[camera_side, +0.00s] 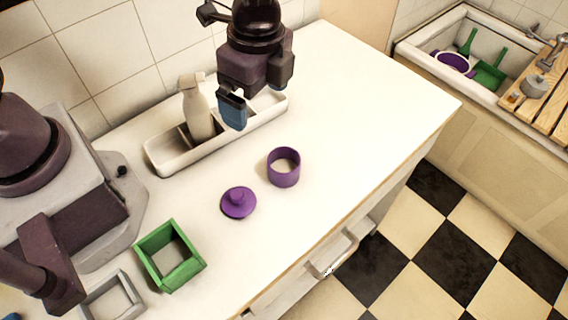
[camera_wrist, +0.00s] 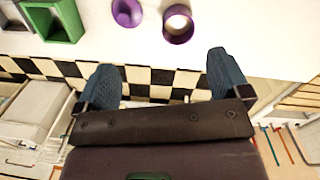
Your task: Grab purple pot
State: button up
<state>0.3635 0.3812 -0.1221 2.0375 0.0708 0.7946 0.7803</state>
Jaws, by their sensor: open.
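The purple pot (camera_side: 284,168) is a short open cylinder standing upright on the white counter. Its purple lid (camera_side: 238,203), with a knob, lies on the counter to the left and nearer the front. My gripper (camera_side: 233,112) has blue fingertips and hangs above the counter, up and left of the pot, by the white tray. In the wrist view, my gripper (camera_wrist: 162,78) is open with nothing between the fingers. The pot (camera_wrist: 178,23) shows there at the top, beyond the fingertips, with the lid (camera_wrist: 127,12) to its left.
A white tray (camera_side: 163,160) with a pale bottle (camera_side: 197,110) stands along the wall. A green square box (camera_side: 170,258) and a grey square frame (camera_side: 112,299) are at the front left. The counter right of the pot is clear. A basin (camera_side: 400,45) stands at far right.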

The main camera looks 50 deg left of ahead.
jog(key=w+d+f+m, duration=0.2)
jog(key=w+d+m, duration=0.1)
jog(key=m, duration=0.3)
send_near(285, 158)
jog(key=shift+m, duration=0.4)
jog(key=f, duration=0.2)
jog(key=s+d+f, duration=0.1)
jog(key=f, duration=0.1)
jog(key=s+f, duration=0.1)
jog(key=f, duration=0.1)
jog(key=shift+s+d, duration=0.25)
jog(key=shift+d, duration=0.15)
jog(key=shift+c, duration=0.4)
jog(key=c, duration=0.9)
